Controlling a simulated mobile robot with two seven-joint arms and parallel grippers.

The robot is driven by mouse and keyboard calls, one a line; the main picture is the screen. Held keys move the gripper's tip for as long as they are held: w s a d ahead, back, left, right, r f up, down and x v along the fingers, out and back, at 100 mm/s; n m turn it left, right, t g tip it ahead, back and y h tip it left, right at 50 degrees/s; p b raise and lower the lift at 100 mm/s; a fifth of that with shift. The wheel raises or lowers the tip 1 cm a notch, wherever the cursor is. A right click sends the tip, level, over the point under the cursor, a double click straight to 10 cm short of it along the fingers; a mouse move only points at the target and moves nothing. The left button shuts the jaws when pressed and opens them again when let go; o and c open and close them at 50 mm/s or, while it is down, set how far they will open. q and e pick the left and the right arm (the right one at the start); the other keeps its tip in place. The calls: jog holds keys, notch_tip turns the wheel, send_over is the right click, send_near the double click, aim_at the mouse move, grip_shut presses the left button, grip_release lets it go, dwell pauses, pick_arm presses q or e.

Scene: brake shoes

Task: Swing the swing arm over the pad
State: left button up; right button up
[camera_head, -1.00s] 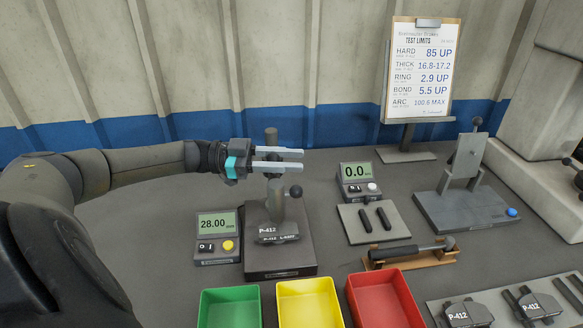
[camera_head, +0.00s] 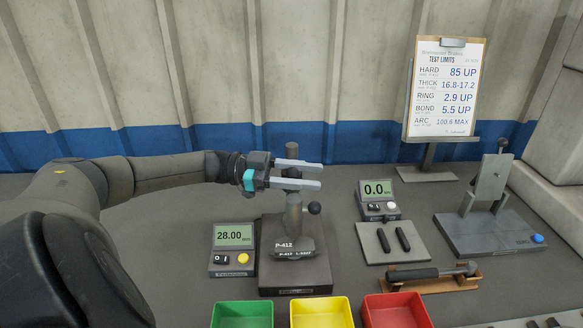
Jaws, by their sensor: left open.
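A gauge stand (camera_head: 270,268) with a dark base and a grey upright post (camera_head: 294,215) stands near the middle. A black ball knob (camera_head: 314,208) sticks out to the right of the post. A dark brake pad (camera_head: 297,250) marked P-412 lies on the base, below and in front of the post. My left gripper (camera_head: 320,175) comes in from the left at the upper post, above the knob. Its two fingers are apart and the post shows between them. I cannot tell whether they touch it. My right gripper is not in view.
A readout (camera_head: 233,236) showing 28.00 stands left of the stand. Green (camera_head: 242,308), yellow (camera_head: 320,306) and red (camera_head: 395,300) bins sit in front. A readout (camera_head: 378,188) at 0.0, a hinged-plate fixture (camera_head: 490,232) and a limits clipboard (camera_head: 445,85) stand to the right.

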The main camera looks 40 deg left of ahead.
pick_arm(q)
jog(key=b+v, duration=0.1)
jog(key=v, duration=1.4)
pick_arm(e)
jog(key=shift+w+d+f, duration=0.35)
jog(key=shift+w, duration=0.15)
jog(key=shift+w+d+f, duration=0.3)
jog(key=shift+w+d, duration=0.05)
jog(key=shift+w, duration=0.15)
